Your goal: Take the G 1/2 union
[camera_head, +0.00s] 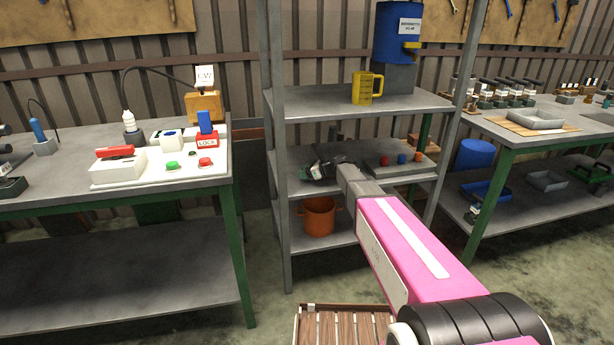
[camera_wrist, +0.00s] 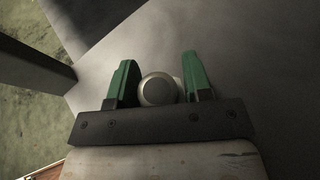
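A round, pale metal piece (camera_wrist: 157,89), seen end-on, sits between the two green fingers of my gripper (camera_wrist: 160,85) in the wrist view. It looks like the G 1/2 union, but I cannot be sure from this end. The fingers stand apart on either side of it. It is close to the left finger, and a narrow gap shows towards the right finger. In the head view my gripper (camera_head: 324,169) is low over the left part of the rack's middle shelf. The piece cannot be made out there.
A grey tray with red and blue knobs (camera_head: 398,163) lies right of my gripper on the middle shelf (camera_head: 290,186). A rack post (camera_head: 278,150) stands close on the left. The upper shelf (camera_head: 320,100) with a yellow mug (camera_head: 362,88) is overhead. An orange pot (camera_head: 319,217) is below.

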